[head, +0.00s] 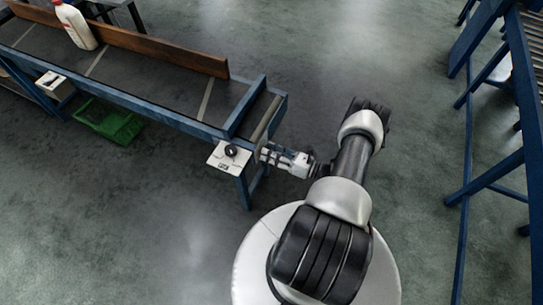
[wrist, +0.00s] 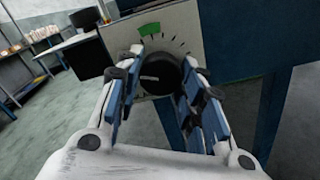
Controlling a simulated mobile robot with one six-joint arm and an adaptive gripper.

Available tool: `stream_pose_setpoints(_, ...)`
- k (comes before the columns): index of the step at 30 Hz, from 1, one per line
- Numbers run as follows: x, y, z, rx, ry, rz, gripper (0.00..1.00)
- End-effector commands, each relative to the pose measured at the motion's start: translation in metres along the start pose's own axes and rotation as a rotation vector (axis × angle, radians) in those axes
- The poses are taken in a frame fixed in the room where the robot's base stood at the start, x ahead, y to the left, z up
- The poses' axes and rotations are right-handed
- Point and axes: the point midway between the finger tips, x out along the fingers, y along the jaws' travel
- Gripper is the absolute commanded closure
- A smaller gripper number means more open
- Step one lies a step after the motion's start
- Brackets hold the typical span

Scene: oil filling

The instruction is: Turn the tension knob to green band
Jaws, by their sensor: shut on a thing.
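The dark round tension knob (wrist: 158,73) sits on a pale dial plate (wrist: 187,22) in the wrist view. Black scale marks fan out above it, and the green band (wrist: 149,30) lies at the top, slightly left of the knob. A faint light line shows on the knob's face; its pointing direction is hard to tell. My gripper (wrist: 160,84) has its blue-padded fingers on both sides of the knob, shut on it. In the head view my gripper (head: 262,153) reaches left to the conveyor's near right end, where its contact is too small to make out.
A white panel (head: 222,164) with a dark knob is at the conveyor's (head: 160,88) front corner. A white bottle (head: 75,25) stands on the belt beside a brown rail (head: 150,45). A green crate (head: 108,121) lies below. Blue racks stand right; floor between is clear.

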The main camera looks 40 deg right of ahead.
Motion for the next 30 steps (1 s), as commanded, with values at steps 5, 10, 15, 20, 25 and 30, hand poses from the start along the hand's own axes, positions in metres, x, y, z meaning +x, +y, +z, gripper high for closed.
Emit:
stream_pose_setpoints(5,-0.0001,-0.0012,-0.0027,0.169,0.002,-0.002,0.88)
stream_pose_setpoints(10,-0.0001,-0.0002,-0.0021,0.331,0.003,-0.002,0.88)
stream_pose_setpoints(15,-0.0001,0.0007,-0.0013,0.493,0.003,-0.003,0.88)
stream_pose_setpoints(20,-0.0001,0.0012,-0.001,0.644,0.003,-0.003,0.88)
stream_pose_setpoints(25,-0.0001,0.0015,-0.0008,0.799,0.003,-0.003,0.88)
stream_pose_setpoints(30,-0.0001,0.0018,-0.0008,0.936,0.003,-0.003,0.88)
